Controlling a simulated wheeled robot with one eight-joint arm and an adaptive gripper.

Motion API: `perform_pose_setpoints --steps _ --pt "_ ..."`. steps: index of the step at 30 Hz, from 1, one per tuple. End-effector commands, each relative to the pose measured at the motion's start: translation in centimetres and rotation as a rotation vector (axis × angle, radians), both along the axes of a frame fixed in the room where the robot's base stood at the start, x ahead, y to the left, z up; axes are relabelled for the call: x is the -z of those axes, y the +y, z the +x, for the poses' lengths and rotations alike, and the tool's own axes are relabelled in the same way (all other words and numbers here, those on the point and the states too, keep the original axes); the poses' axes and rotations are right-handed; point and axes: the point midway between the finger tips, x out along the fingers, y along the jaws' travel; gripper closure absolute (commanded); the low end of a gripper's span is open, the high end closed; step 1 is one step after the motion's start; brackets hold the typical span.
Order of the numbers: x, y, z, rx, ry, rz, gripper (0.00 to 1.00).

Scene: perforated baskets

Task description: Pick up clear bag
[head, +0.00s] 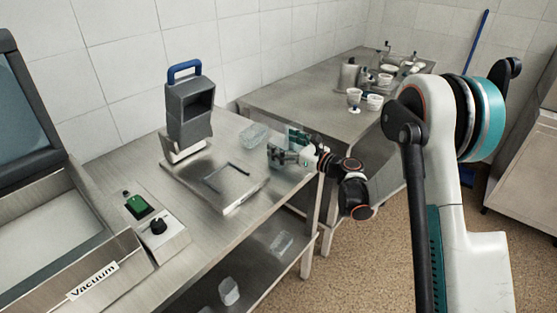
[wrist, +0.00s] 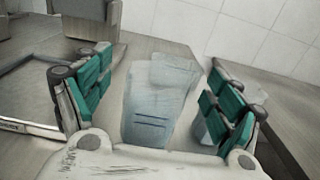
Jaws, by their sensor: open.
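A clear bag (wrist: 157,105) lies flat on the steel table, in the gap between my fingers in the wrist view. In the head view a clear bag (head: 254,135) lies on the table just left of and beyond my gripper (head: 281,150). My gripper is open, and its teal-padded fingers also show in the wrist view (wrist: 153,80), one on each side of the bag. I see no finger pressing on the bag. Another clear piece (wrist: 201,132) is partly hidden behind the right finger.
A grey device with a blue handle (head: 189,110) and a metal frame (head: 232,185) stand left of my gripper. A vacuum machine (head: 60,240) is at far left. Cups (head: 354,97) stand on the far table. Clear items (head: 229,291) lie on the lower shelf.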

Motion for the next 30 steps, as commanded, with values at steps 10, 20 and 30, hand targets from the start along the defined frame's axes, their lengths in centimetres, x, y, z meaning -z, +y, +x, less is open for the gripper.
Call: perform_pose_setpoints --steps 10,20,30 --pt "0.0 1.6 1.3 0.001 0.000 0.000 0.15" --pt "0.0 1.6 1.3 0.001 0.000 0.000 0.67" --pt "-0.1 1.6 1.2 0.001 0.000 0.000 0.81"
